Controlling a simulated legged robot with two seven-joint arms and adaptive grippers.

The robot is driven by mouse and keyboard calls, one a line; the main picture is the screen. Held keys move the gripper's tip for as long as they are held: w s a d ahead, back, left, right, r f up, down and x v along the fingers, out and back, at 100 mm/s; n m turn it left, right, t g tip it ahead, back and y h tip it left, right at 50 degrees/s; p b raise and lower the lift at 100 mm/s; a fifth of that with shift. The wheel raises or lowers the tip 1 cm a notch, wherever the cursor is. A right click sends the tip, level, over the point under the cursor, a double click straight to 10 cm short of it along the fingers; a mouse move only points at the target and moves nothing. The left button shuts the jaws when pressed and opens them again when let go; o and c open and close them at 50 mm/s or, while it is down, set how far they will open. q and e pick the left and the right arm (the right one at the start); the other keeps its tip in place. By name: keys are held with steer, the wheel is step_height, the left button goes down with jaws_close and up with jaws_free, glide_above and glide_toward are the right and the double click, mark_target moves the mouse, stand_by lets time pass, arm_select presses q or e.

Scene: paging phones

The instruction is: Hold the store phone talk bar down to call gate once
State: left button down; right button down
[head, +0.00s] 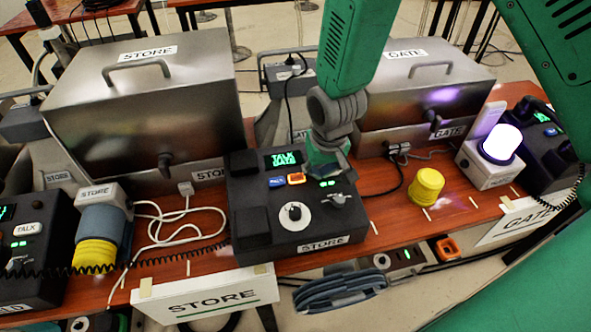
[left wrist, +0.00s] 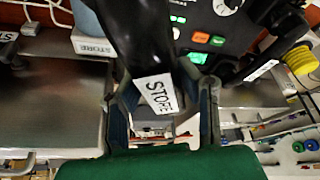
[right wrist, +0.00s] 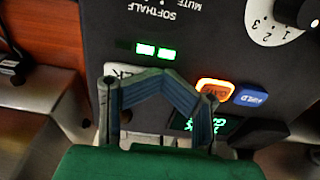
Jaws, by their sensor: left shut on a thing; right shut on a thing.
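The dark store phone (head: 320,225) sits mid-bench; its green display (head: 284,159) reads TALK GATE. My right gripper (head: 326,165) is down at the phone's back right corner. In the right wrist view its blue-lined fingers (right wrist: 160,85) are closed together over the pale talk bar (right wrist: 118,72), covering part of its lettering. The orange gate key (right wrist: 215,88) is lit beside it, and green lights (right wrist: 155,51) glow. In the left wrist view my left gripper (left wrist: 160,95) is shut on the black handset (left wrist: 135,40) labelled STORE. The phone's cradle looks empty.
The gate lamp (head: 501,144) glows white at right. A yellow cylinder (head: 426,187) stands between it and the phone. Steel cases (head: 140,100) stand behind. White cables (head: 160,225) and a coiled cord (head: 120,266) lie left of the phone.

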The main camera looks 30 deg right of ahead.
arm_select(q)
steer(key=shift+a+f, duration=0.25)
steer(key=shift+a, duration=0.45)
arm_select(e)
steer(key=shift+s+a+f, duration=0.1)
steer(key=shift+s+a, duration=0.15)
steer(key=shift+a, duration=0.7)
arm_select(q)
steer(key=shift+d+r, duration=0.1)
steer(key=shift+d, duration=0.15)
arm_select(e)
steer(key=shift+d, duration=0.55)
arm_select(q)
steer(key=shift+a, duration=0.15)
arm_select(e)
steer(key=shift+a, duration=0.15)
steer(key=shift+w, duration=0.1)
steer(key=shift+r, duration=0.55)
steer(key=r, duration=0.4)
steer(key=s+r, duration=0.1)
steer(key=r, duration=0.2)
steer(key=shift+a, duration=0.15)
arm_select(q)
steer(key=shift+s, duration=0.1)
arm_select(e)
steer(key=shift+s, duration=0.15)
